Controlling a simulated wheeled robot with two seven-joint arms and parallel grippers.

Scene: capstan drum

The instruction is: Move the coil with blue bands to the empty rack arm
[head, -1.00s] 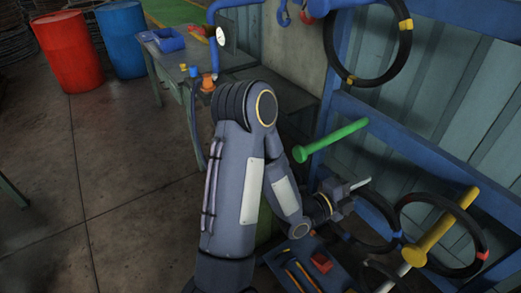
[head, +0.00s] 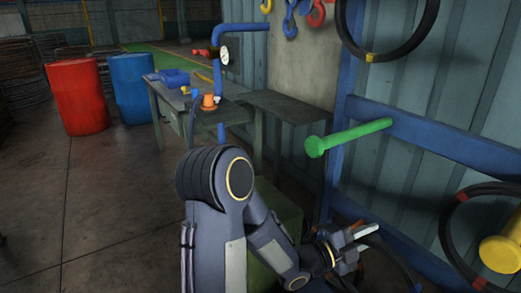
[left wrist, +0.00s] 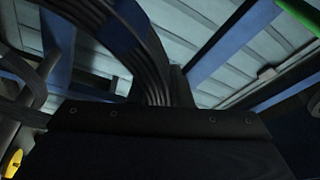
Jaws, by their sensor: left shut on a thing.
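My left gripper (head: 366,238) is low at the right in the head view, shut on the coil with blue bands. The coil is a bundle of black loops (left wrist: 160,65) rising from the jaws in the left wrist view, with a blue band (left wrist: 124,28) on it. In the head view the coil is dark and hard to make out behind the gripper. The empty rack arm is a green peg (head: 350,137) with a round end, above the gripper; it also shows in the left wrist view (left wrist: 298,12). The coil is apart from it. My right gripper is out of view.
A black coil with a yellow band (head: 430,35) hangs above the green peg. Another with a red band (head: 447,242) hangs by a yellow arm (head: 501,252) at the right. The blue rack frame (head: 450,140) runs behind. A workbench (head: 262,112) stands further back.

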